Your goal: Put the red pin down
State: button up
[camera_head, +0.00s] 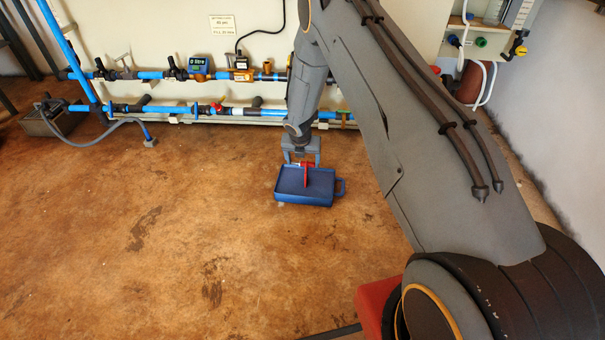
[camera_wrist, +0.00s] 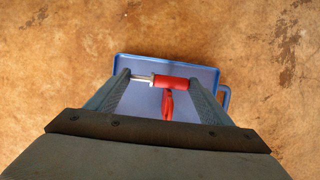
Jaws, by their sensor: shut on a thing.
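The red pin (camera_head: 306,175) shows between the fingers of my gripper (camera_head: 301,160) in the head view. In the wrist view, the red pin (camera_wrist: 176,84) has a red cross piece, a silvery end at left and a red part pointing down the picture. My gripper (camera_wrist: 164,82) is shut on it, one finger at each side. The pin is over the blue tray (camera_head: 325,200), which also shows in the wrist view (camera_wrist: 190,67). I cannot tell whether the pin touches the tray's floor.
The tray stands on the brown floor (camera_head: 130,250) and has a handle at its right. Behind it, blue pipes with valves (camera_head: 215,107) run along a pale wall panel. A grey box (camera_head: 52,122) stands at far left. The floor left of the tray is clear.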

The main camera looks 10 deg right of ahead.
aim_at(303, 174)
jog(key=shift+f+b, duration=1)
jog(key=shift+f, duration=1.45)
jog(key=shift+f, duration=0.15)
jog(key=o, duration=1.2)
jog(key=shift+c, duration=0.2)
